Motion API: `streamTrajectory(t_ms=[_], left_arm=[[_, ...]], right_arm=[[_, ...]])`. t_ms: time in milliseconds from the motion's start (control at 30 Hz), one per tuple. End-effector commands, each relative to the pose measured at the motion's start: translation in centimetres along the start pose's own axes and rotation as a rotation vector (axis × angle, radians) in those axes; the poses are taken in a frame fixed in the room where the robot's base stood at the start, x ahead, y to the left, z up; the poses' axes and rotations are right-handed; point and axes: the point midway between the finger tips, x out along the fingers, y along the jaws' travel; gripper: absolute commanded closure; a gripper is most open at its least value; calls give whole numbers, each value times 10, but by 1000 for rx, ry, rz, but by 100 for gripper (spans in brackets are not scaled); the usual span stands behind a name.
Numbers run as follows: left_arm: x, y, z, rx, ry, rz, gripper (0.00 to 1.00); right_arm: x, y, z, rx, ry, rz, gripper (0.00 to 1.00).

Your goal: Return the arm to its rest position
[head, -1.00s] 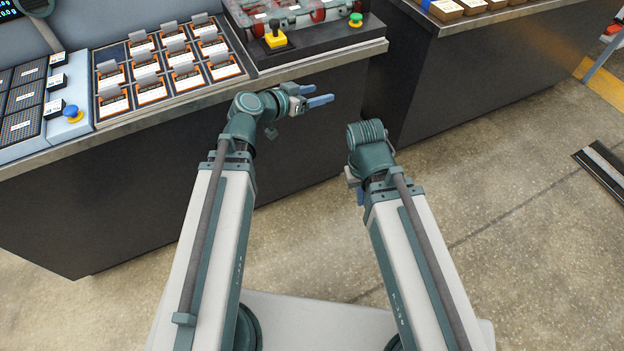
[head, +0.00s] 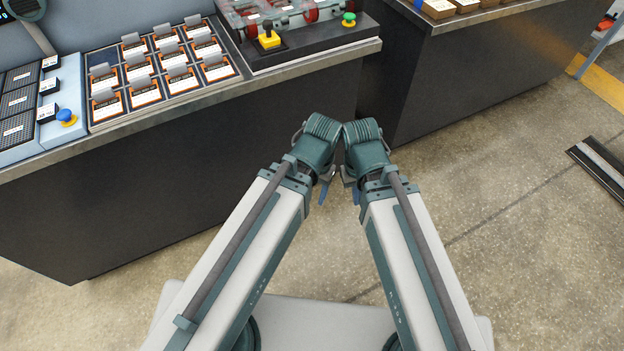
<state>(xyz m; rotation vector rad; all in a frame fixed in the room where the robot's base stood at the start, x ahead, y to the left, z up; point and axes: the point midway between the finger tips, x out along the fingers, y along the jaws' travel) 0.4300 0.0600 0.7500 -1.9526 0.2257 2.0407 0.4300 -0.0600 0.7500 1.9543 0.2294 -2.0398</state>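My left arm reaches up from the lower left, with its wrist bent down beside the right wrist near the middle of the head view. My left gripper (head: 323,193) is mostly hidden under its wrist; only a bit of blue finger shows. My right arm mirrors it from the lower right. My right gripper (head: 356,196) also points down, mostly hidden, with a small blue fingertip part showing. Both are in front of the bench, over the floor, and I see nothing held. Whether the fingers are open or shut does not show.
The bench (head: 180,137) stands ahead, with a tray of orange-edged cards (head: 112,121), a blue button (head: 66,117), a yellow button (head: 269,40) and a green button (head: 348,19). A second bench (head: 470,75) stands right. Floor at right is mostly clear.

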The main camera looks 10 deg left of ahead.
Motion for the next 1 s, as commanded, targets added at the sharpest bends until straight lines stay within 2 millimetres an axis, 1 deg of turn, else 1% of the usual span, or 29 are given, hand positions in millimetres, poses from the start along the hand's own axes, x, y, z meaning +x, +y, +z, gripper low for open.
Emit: streamTrajectory(t_ms=[67,167,267,367,500,600,700,1000], left_arm=[[-4,0,0,0,1,1,34],[-16,-2,1,1,1,1,34],[-36,-3,2,1,1,1,34],[-62,-6,3,1,2,2,34],[-102,-10,6,0,2,2,34],[-124,-12,7,0,2,2,34],[-134,-13,8,0,2,2,34],[-131,-13,8,0,2,2,34]], right_arm=[[-4,0,0,0,0,0,100],[-16,2,1,0,0,0,100],[-36,3,2,0,0,0,100],[-62,6,4,0,0,0,100],[-102,10,6,1,0,0,100],[-124,12,7,1,0,0,100],[-134,13,8,1,0,0,100],[-131,12,8,1,0,0,100]])
